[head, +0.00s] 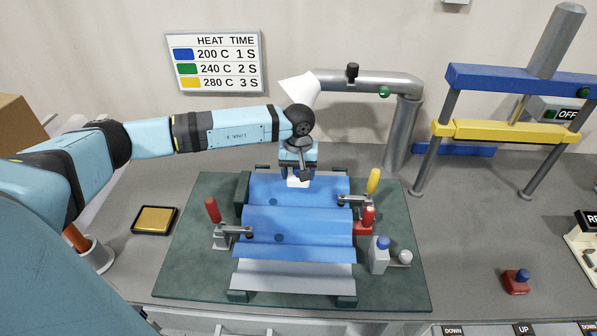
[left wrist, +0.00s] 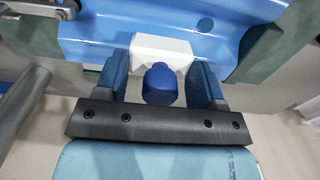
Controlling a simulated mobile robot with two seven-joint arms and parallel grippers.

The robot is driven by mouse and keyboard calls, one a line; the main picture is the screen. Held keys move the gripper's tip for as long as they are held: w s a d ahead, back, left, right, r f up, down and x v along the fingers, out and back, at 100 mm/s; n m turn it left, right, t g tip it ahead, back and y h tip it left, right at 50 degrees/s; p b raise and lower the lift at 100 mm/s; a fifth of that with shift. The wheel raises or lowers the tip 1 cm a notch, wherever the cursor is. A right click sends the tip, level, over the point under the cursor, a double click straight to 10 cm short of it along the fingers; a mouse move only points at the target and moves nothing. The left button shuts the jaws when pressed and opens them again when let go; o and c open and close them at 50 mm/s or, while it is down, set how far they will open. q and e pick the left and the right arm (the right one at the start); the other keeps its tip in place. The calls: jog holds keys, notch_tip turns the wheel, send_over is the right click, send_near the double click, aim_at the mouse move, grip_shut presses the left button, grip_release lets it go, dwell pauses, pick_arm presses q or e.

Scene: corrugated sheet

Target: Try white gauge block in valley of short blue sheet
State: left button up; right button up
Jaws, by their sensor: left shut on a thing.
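The blue corrugated sheet (head: 300,222) lies on a green base, its ridges and valleys running left to right. It also shows in the left wrist view (left wrist: 95,35). The white gauge block (head: 298,183) is at the far part of the sheet. My left gripper (head: 298,170) comes down over it from behind. In the left wrist view the white block (left wrist: 163,47) has a blue knob (left wrist: 160,85) between the fingers (left wrist: 160,80). The block overlaps the sheet's near edge in that view; whether it touches the valley floor I cannot tell. My right gripper is not in view.
A red-handled clamp (head: 212,212) stands at the left and a yellow-handled clamp (head: 372,183) at the right. A pale sheet (head: 295,276) shows in front. A grey post and arm (head: 402,135) stand behind right, with a blue and yellow press (head: 505,130) farther right.

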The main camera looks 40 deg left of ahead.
aim_at(298, 186)
pick_arm(q)
notch_tip(298, 186, down, 6)
jog(key=b, duration=0.4)
jog(key=shift+r, duration=0.25)
jog(key=shift+f+b, duration=0.65)
jog(key=shift+f, duration=0.1)
jog(key=shift+f+b, duration=0.3)
jog(key=shift+f, duration=0.1)
jog(key=shift+f, duration=0.2)
jog(key=o, duration=1)
